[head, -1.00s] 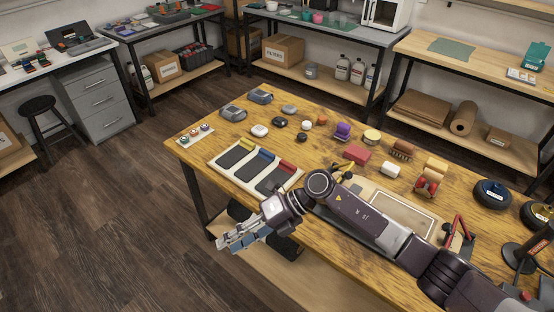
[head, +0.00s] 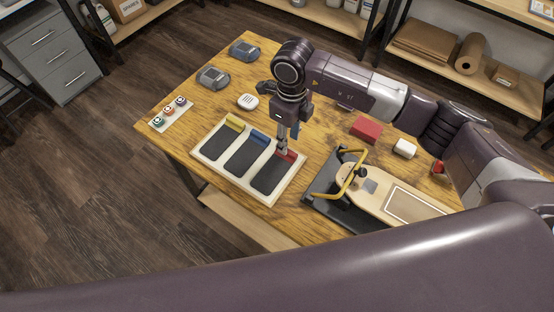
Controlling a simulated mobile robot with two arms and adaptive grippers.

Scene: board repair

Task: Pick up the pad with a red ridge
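The pad with the red ridge (head: 270,176) is dark and flat, the rightmost of three pads in a cream tray (head: 233,174). Its red ridge runs along its far end. The pads with a blue ridge (head: 246,152) and a yellow ridge (head: 222,138) lie to its left. My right gripper (head: 283,150) points down with its fingertips at the red ridge and hides part of it. The fingers look close together, but I cannot tell whether they are shut on the ridge. The pad lies flat in the tray. My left gripper is out of view.
A black stand with a yellow handle (head: 345,178) and a board (head: 395,192) are right of the tray. A button panel (head: 170,113) is at the table's left edge. My own arm link crosses the foreground.

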